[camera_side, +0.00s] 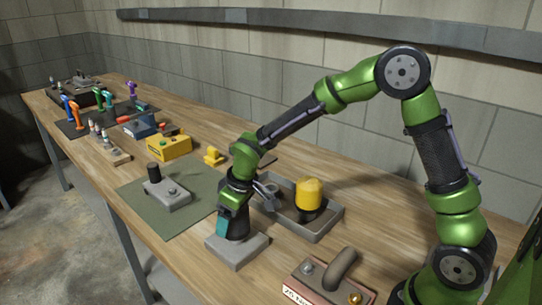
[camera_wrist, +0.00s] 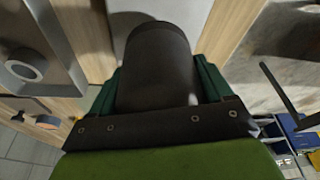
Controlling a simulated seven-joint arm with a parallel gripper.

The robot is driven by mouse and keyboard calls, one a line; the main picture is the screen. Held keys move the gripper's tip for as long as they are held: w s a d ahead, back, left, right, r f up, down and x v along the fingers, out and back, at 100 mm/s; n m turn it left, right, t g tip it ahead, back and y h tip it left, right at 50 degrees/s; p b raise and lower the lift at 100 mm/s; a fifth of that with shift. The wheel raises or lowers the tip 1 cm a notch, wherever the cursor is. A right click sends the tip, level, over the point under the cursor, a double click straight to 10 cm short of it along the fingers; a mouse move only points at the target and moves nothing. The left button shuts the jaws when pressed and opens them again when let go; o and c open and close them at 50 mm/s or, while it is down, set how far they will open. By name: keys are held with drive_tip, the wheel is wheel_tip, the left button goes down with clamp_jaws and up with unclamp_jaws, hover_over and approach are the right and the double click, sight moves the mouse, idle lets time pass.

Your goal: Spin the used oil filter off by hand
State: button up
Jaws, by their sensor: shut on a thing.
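A black cylindrical oil filter (camera_side: 239,229) stands on a grey block (camera_side: 222,249) near the front edge of the bench. It also fills the middle of the wrist view (camera_wrist: 155,55), between two teal fingers. My gripper (camera_side: 231,222) reaches down from above and is shut on the filter. In the wrist view the gripper's dark plate and green body cover the near end of the filter. The filter's joint with the block is not clear to see.
A grey tray (camera_side: 324,224) holding a yellow and black canister (camera_side: 309,191) stands close on the right. A green mat (camera_side: 135,196) with another grey block (camera_side: 168,193) lies left. Yellow parts (camera_side: 168,148) stand further back.

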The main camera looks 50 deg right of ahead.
drive_tip(key=n, duration=0.2)
drive_tip(key=shift+n+y, duration=0.3)
drive_tip(key=shift+a+n+g, duration=0.1)
drive_tip(key=shift+n+g, duration=0.2)
drive_tip(key=shift+n, duration=0.2)
drive_tip(key=shift+s+n+g+y, duration=0.15)
drive_tip(key=shift+n+g+y, duration=0.2)
drive_tip(key=shift+n, duration=1.35)
drive_tip(key=shift+a+n+g+y, duration=0.1)
drive_tip(key=shift+n+g+y, duration=0.2)
drive_tip(key=shift+n, duration=1.4)
